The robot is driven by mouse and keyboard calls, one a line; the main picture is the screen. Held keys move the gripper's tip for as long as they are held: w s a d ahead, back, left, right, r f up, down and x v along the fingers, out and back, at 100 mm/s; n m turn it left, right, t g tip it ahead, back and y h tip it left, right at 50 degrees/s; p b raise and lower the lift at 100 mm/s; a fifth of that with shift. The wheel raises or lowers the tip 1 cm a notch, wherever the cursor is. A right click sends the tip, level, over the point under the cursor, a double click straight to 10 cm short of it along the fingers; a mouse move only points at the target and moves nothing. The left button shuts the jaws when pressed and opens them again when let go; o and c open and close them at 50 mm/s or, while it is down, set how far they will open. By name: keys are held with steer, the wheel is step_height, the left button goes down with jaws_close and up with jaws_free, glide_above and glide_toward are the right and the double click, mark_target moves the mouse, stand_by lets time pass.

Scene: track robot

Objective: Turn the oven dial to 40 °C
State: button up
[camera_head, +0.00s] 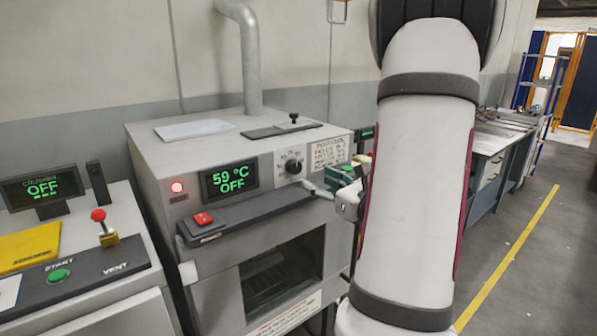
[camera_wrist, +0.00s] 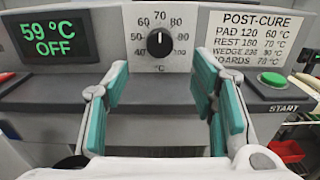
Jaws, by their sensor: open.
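The oven display (camera_wrist: 53,37) reads 59 °C and OFF in green. My gripper (camera_wrist: 160,88) is open and empty, its teal-padded fingers apart on either side below the dial. I see no finger touching the dial. In the head view my arm hides most of the gripper.
A POST-CURE label (camera_wrist: 252,42) and a green START button (camera_wrist: 272,79) sit right of the dial. A dark ledge with a red switch (camera_head: 202,219) juts out below the panel. A neighbouring machine (camera_head: 90,270) stands left; the floor at right is open.

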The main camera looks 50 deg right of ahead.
mark_target(297, 169)
steer(key=x, duration=0.8)
steer(key=shift+p, duration=0.35)
steer(key=c, duration=1.1)
